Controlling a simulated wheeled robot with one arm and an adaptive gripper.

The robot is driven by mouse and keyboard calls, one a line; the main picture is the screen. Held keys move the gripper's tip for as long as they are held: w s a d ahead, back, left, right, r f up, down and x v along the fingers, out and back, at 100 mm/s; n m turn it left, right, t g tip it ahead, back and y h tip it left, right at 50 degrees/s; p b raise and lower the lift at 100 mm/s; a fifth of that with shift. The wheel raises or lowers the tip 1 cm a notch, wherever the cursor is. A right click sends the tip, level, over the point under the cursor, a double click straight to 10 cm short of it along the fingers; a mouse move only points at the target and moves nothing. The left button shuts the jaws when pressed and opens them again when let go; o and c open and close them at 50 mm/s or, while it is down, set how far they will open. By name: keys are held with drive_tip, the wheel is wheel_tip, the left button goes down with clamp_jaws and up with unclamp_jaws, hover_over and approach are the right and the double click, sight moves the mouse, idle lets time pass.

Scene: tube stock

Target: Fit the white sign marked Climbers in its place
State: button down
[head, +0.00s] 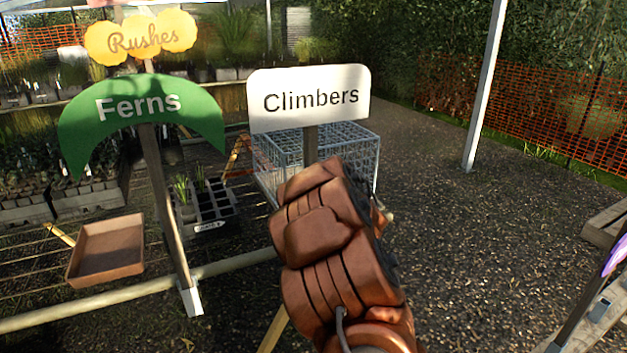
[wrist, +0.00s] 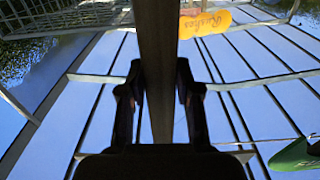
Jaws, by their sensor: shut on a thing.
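The white sign marked Climbers (head: 310,98) is held up in the middle of the head view, upright and facing me. Its brown wooden post (head: 310,146) runs down behind my gripper (head: 335,235), which hides the lower part. In the wrist view the post (wrist: 158,45) passes between the two dark fingers of my gripper (wrist: 158,85), shut on it. The post's lower end is hidden. I cannot make out an empty holder for this sign.
The green Ferns sign (head: 140,108) stands left in a white socket (head: 191,299) at a wooden rail, with the orange Rushes sign (head: 140,38) behind. A wire crate (head: 360,160), brown tray (head: 105,250) and black cell tray (head: 215,205) are nearby.

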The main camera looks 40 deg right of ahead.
drive_tip(key=shift+f, duration=0.5)
idle(0.3)
drive_tip(key=c, duration=0.7)
unclamp_jaws()
drive_tip(key=shift+v, duration=5.8)
drive_tip(key=shift+s+a, duration=0.15)
